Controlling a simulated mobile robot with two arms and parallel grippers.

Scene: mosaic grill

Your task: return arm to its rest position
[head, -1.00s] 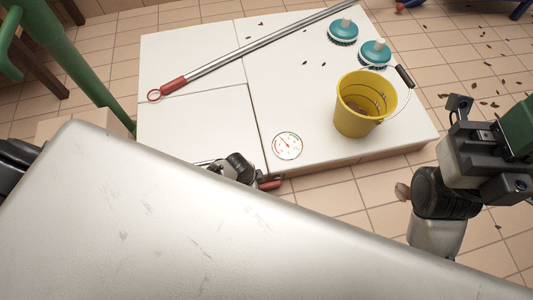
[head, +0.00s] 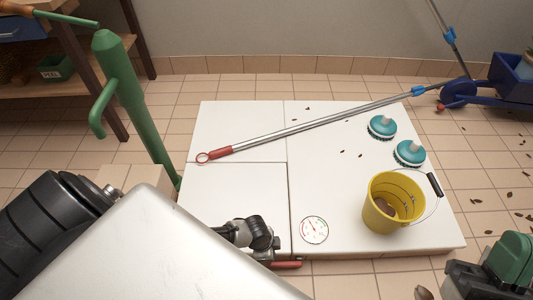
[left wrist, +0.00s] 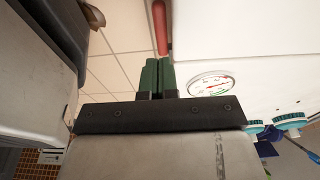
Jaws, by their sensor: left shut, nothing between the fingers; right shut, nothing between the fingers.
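My left gripper shows in the left wrist view (left wrist: 157,64), its two green fingers shut side by side with nothing between them. A red handle (left wrist: 160,27) lies beyond their tips, and the round dial gauge (left wrist: 210,83) is to their right. In the head view, my silver and black left arm link fills the lower left and the left fingers cannot be made out. My right gripper (head: 508,262) is at the lower right corner of the head view, shut and empty, partly cut off by the frame edge. It is right of and below the yellow bucket, apart from it.
The white panelled surface (head: 230,210) carries a dial gauge (head: 314,229), a yellow bucket (head: 384,215), two teal brushes (head: 382,127) and a long pole (head: 320,124). A green post (head: 130,100) stands at left. A blue cart (head: 505,88) is far right. Tiled floor lies behind.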

